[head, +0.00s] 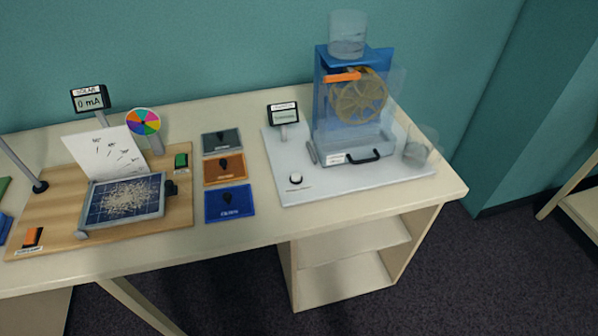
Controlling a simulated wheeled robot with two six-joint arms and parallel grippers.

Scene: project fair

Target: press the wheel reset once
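A water wheel model stands on a white board (375,184) at the right end of the table. Its brown wheel (358,101) sits in a blue frame (322,95) with clear side panels. A round white button (295,178) with a dark surround is on the front left of the board, with small print below it that I cannot read. A small display (283,114) stands on the board's back left; its text is too small to read. Neither of my grippers is in view.
A clear tank (347,34) tops the frame, and a clear cup (417,151) stands at its right. Three cards (230,204) lie left of the board. A wooden solar board (50,211) fills the table's left. The strip in front of the white board is clear.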

